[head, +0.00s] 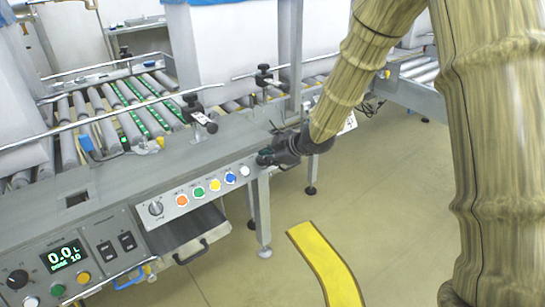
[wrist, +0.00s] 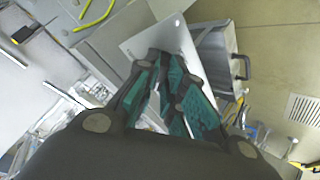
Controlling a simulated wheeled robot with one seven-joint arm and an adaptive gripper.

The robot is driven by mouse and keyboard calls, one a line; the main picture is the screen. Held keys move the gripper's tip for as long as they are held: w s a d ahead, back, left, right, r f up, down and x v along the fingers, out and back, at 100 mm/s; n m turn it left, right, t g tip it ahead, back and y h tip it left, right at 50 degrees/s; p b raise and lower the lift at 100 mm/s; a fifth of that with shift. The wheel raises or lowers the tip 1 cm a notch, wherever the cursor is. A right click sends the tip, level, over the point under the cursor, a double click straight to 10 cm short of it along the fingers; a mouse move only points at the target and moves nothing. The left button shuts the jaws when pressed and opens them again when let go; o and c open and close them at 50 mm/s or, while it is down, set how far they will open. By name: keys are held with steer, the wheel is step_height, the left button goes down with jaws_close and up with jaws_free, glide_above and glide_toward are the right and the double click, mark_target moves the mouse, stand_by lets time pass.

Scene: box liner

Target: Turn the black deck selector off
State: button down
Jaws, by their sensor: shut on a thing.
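My gripper (head: 268,157) is at the right end of the sloped button panel (head: 215,178) on the grey deck. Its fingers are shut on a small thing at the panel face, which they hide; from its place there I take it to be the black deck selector. In the wrist view my gripper (wrist: 172,92) shows green finger pads close together against the pale panel (wrist: 143,45). The selector's pointer and its setting cannot be seen.
Orange, green, yellow, blue and white buttons (head: 245,171) run left of my gripper. A control box with a lit display (head: 68,256) stands lower left. Rollers (head: 110,120) lie behind.

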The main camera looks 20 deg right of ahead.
steer(key=shift+r, duration=0.15)
steer(key=shift+m+p, duration=0.7)
steer(key=shift+p, duration=0.15)
steer(key=m+t+p, duration=0.1)
steer(key=m+p, duration=0.2)
steer(key=shift+a+r+h, duration=0.1)
steer(key=shift+h, duration=0.2)
steer(key=m+h+p, duration=0.1)
steer(key=m+p, duration=0.2)
steer(key=m, duration=0.1)
steer(key=shift+a+m+t+p, duration=0.1)
steer(key=shift+m+t+p, duration=0.3)
steer(key=shift+f, duration=0.2)
steer(key=c, duration=1.5)
jaws_free()
steer(key=shift+f, duration=0.1)
steer(key=shift+a, duration=0.1)
steer(key=shift+s, duration=0.1)
steer(key=v, duration=1.2)
